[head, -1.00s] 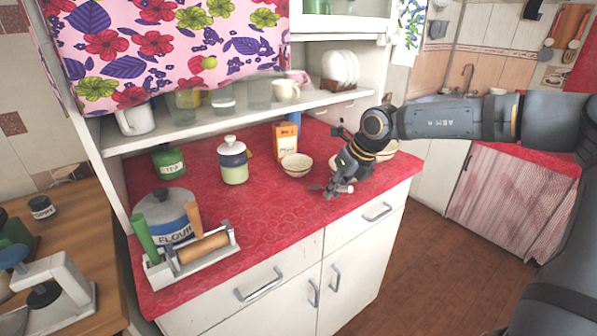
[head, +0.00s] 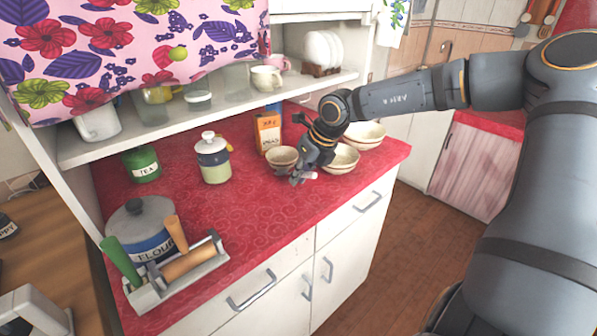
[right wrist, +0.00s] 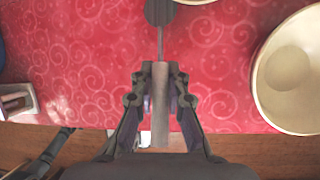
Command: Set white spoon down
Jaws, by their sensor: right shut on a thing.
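My right gripper (head: 302,176) is low over the red counter (head: 250,215), just in front of the small cream bowl. In the right wrist view, its fingers (right wrist: 160,84) are shut on the handle of the spoon (right wrist: 160,112). The spoon's thin stem and rounded head point away from the gripper over the red cloth; they look grey and dark there. In the head view only a pale bit of the spoon (head: 311,176) shows by the fingers. I cannot tell whether the spoon touches the counter. My left gripper is not in view.
Cream bowls stand close by: a small one (head: 282,158), a middle one (head: 344,160) and one behind (head: 366,136). An orange box (head: 268,133), a lidded jar (head: 213,160) and a rolling-pin holder (head: 180,272) are further left. The counter's front middle is clear.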

